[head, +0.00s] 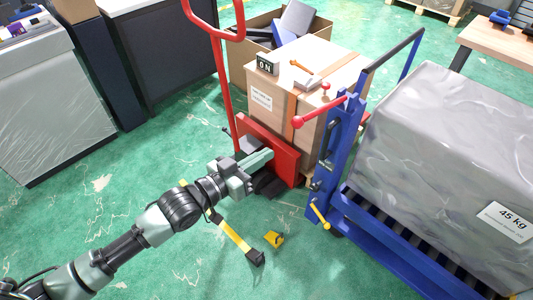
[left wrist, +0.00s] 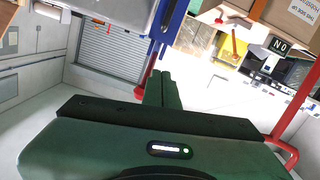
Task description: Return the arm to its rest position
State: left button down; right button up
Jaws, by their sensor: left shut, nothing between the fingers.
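My left arm reaches in from the lower left of the head view, and its gripper (head: 262,158) is shut and empty. The fingertips are in front of the red lower plate of a hand truck (head: 272,148); I cannot tell whether they touch it. In the left wrist view the shut green fingers (left wrist: 159,88) point away from the camera. My right gripper is in neither view.
A cardboard box (head: 318,62) with a sign stands on the hand truck. A blue cart (head: 345,150) bears a large wrapped 45 kg load (head: 440,140). A yellow-black strap (head: 232,234) and a small yellow object (head: 274,239) lie on the floor. Green floor is open at left.

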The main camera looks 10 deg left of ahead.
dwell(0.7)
pick_arm(q)
jog(key=a+f+n+g+y, duration=0.1)
jog(key=a+f+y, duration=0.3)
jog(key=f, duration=0.6)
jog(key=a+f+n+y, duration=0.1)
jog(key=a+f, duration=0.4)
jog(key=f, duration=0.6)
jog(key=s+a+f+g+y, duration=0.1)
jog(key=s+a+f, duration=0.15)
jog(key=f, duration=0.25)
jog(key=s+a+f+n+g+y, duration=0.1)
jog(key=s+f, duration=0.2)
jog(key=f, duration=0.2)
jog(key=s+a+f+g+y, duration=0.1)
jog(key=s+a+f, duration=0.1)
jog(key=f, duration=0.4)
jog(key=s+a+f+g+y, duration=0.2)
jog(key=s+f+g, duration=0.2)
jog(key=s+f, duration=0.95)
jog(key=s+f+g, duration=0.2)
jog(key=s, duration=0.9)
jog(key=s+d+f+g, duration=0.1)
jog(key=s+f+g, duration=0.1)
jog(key=s, duration=1)
jog(key=shift+s+d+f, duration=0.2)
jog(key=shift+d+f, duration=0.05)
jog(key=shift+f, duration=0.5)
jog(key=shift+w, duration=0.1)
